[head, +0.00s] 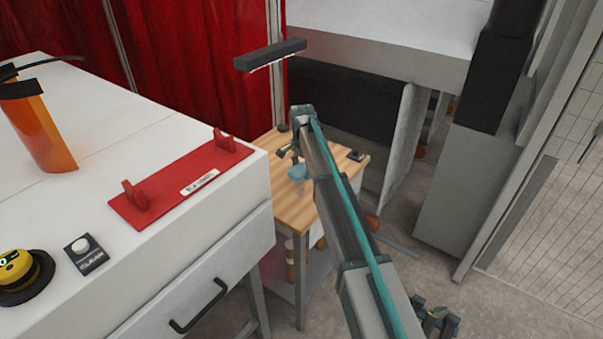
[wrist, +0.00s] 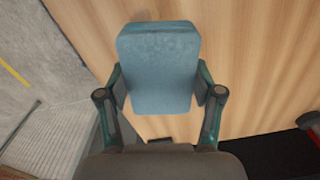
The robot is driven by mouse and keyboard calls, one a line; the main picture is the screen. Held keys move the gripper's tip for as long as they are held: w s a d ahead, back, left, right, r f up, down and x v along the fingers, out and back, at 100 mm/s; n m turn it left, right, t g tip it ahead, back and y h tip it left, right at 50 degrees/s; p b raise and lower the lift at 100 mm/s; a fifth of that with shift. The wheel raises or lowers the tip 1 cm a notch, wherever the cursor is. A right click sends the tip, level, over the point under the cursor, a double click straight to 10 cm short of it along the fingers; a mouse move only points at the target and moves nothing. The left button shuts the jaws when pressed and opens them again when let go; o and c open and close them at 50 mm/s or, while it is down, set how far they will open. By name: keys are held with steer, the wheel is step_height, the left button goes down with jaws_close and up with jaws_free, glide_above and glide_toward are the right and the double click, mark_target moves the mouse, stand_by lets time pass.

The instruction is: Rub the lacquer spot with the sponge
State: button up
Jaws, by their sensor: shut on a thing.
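A blue sponge (wrist: 158,68) is held between the two fingers of my gripper (wrist: 160,88) in the wrist view. The fingers press on its left and right sides. In the head view the sponge (head: 298,172) shows small and blue at my gripper (head: 290,157), over the wooden tabletop (head: 330,170). I cannot tell whether the sponge touches the wood. No lacquer spot is visible; the sponge, gripper and arm hide part of the tabletop.
A white cabinet (head: 90,125) with a red holder plate (head: 165,195) stands left of the wooden table. An orange cylinder (head: 45,130) and a yellow-topped button (head: 18,268) are on it. A dark lamp bar (head: 270,54) hangs above the table. A small dark item (head: 356,156) lies at its right edge.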

steer(key=shift+r+p, duration=0.35)
steer(key=shift+r, duration=0.75)
